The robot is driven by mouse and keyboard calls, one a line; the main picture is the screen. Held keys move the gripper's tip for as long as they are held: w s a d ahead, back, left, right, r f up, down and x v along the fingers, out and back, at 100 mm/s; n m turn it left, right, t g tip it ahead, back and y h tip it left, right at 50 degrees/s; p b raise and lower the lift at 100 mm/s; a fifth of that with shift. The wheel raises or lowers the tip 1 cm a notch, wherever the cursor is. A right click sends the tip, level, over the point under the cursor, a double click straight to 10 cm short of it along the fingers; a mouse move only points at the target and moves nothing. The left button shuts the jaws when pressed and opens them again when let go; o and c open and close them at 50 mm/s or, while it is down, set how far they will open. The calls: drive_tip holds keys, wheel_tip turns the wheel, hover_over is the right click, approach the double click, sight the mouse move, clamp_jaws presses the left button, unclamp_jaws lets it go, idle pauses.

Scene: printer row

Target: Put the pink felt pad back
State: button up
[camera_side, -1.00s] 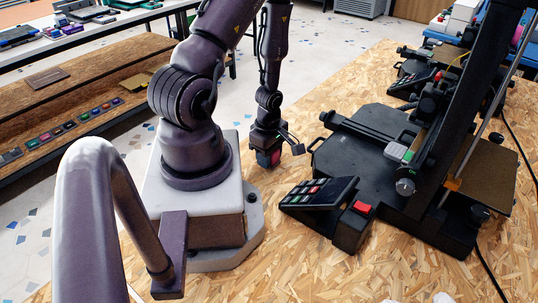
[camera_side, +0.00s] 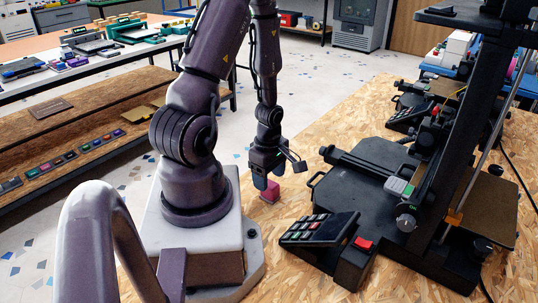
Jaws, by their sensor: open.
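A small pink-red block-like piece (camera_side: 270,190), which looks like the pink felt pad, sits on the chipboard bench top (camera_side: 300,196) just right of my arm's base. My gripper (camera_side: 268,174) hangs directly over it, pointing down, with its jaws open. The fingertips are at or just above the top of the pink piece. I cannot tell from this angle whether they touch it. The pad's far side is hidden.
A black printer bed (camera_side: 365,180) with a wire handle stands close right of the gripper. A keypad (camera_side: 320,228) and a red button (camera_side: 363,243) stand in front. Colored pads line a wooden shelf (camera_side: 75,160) at left, across the floor.

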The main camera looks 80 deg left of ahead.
sight(270, 183)
wheel_tip(270, 183, up, 7)
drive_tip(key=shift+f, duration=0.15)
drive_tip(key=shift+w+r, duration=0.1)
drive_tip(key=shift+r, duration=0.15)
drive_tip(key=w+d+r+m+t+y, duration=0.1)
drive_tip(key=w+d+r+m, duration=0.3)
drive_tip(key=r+m, duration=0.3)
drive_tip(key=w+d+r+m+t+y, duration=0.1)
drive_tip(key=w+d+r+m+t, duration=0.2)
drive_tip(key=r+m, duration=0.4)
drive_tip(key=s+d+r+m+t+h, duration=0.1)
drive_tip(key=s+d+r+m+h, duration=0.1)
drive_tip(key=d+r+m, duration=0.6)
drive_tip(key=d+m, duration=0.3)
drive_tip(key=m, duration=0.2)
drive_tip(key=shift+s+r+t, duration=0.3)
drive_tip(key=shift+r, duration=0.1)
